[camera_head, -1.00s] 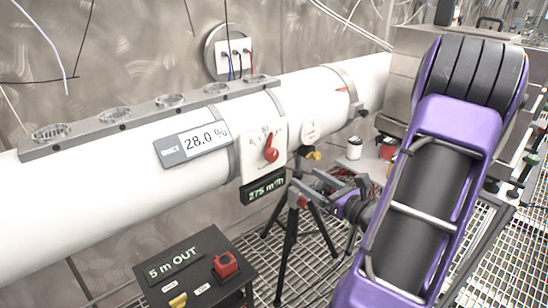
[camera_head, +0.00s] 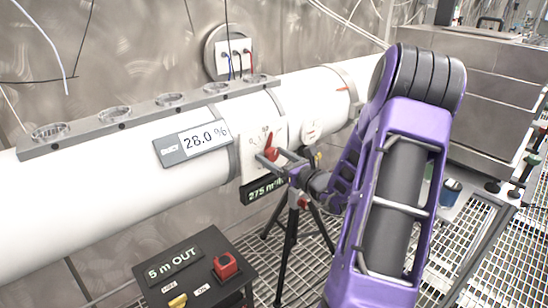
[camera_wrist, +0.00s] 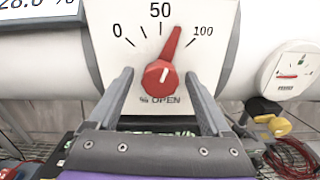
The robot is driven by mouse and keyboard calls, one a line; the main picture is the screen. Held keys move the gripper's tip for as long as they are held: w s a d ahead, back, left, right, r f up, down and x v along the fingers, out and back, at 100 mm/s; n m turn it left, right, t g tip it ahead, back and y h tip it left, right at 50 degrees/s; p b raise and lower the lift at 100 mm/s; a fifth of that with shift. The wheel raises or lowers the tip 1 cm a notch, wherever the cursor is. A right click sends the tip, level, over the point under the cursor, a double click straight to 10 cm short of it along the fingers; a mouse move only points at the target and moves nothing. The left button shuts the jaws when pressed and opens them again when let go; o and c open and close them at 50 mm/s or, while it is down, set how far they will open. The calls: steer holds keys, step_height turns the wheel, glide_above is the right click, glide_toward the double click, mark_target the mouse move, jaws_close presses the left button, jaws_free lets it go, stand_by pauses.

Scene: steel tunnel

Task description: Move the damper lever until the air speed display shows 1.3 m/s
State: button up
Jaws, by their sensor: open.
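The damper lever is a red pointer knob (camera_wrist: 161,76) on a white dial plate (camera_wrist: 108,40) marked 0, 50, 100 and "% OPEN". It points up and right, between 50 and 100. The lever also shows in the head view (camera_head: 271,147). My gripper (camera_wrist: 159,90) is open, one finger on each side of the knob's lower part; I cannot tell whether they touch it. A dark display (camera_head: 262,190) below the dial reads about 275 m³/h, partly hidden by my gripper. A grey display (camera_head: 192,144) on the duct reads 28.0 %. I see no m/s reading.
The white duct (camera_head: 100,190) runs across the view. A round gauge (camera_wrist: 290,72) sits right of the dial. A black tripod (camera_head: 290,245) stands below my gripper. A black box (camera_head: 215,255) labelled "5 m OUT" with a red button stands front left. Steel cabinets are at right.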

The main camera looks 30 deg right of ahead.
jaws_close()
steer(key=shift+f+n+b, duration=0.2)
steer(key=shift+n+b, duration=0.1)
steer(key=shift+b, duration=0.1)
steer(key=shift+r+n+b, duration=0.1)
steer(key=shift+n+b, duration=0.35)
steer(key=shift+n, duration=0.05)
jaws_free()
steer(key=shift+r, duration=0.1)
steer(key=shift+s+d, duration=0.1)
steer(key=shift+s, duration=0.05)
steer(key=s+d+p, duration=0.1)
steer(key=s+d, duration=0.1)
steer(key=s, duration=1.5)
steer(key=shift+d, duration=0.15)
